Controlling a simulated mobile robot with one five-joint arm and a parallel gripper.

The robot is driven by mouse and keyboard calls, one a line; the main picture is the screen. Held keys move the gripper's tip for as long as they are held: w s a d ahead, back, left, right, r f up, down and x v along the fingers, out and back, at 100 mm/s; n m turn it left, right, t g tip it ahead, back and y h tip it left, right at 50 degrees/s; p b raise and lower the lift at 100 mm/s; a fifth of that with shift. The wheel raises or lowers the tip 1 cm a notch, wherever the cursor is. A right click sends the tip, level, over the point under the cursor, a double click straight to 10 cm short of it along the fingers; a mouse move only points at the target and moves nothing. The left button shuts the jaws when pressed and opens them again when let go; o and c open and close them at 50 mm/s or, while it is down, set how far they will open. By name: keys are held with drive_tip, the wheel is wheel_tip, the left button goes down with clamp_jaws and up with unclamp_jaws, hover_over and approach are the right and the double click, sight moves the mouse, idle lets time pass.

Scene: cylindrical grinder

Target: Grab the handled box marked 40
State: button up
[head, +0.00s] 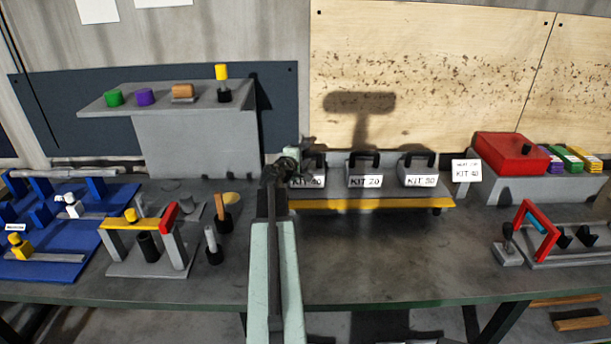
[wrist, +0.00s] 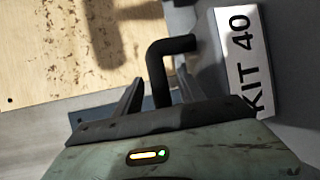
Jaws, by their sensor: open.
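The grey box marked KIT 40 (head: 317,179) stands leftmost of three labelled boxes on a yellow-edged shelf. My arm and gripper partly cover it in the head view. In the wrist view its white label (wrist: 242,60) is turned on its side, and its black handle (wrist: 165,60) stands out toward the upper left. My gripper (wrist: 158,92) is open, with its two dark fingers pointing at the handle. The handle's near end shows between the fingers in the picture; I cannot tell whether either finger touches it.
The KIT 20 box (head: 365,180) and KIT 50 box (head: 418,179) stand to the right on the same shelf (head: 380,204). A red box (head: 510,155) and a KIT 40 sign (head: 466,171) are further right. The bench (head: 400,255) in front is clear.

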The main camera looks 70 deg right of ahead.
drive_tip(key=shift+d, duration=0.1)
clamp_jaws()
idle(1.3)
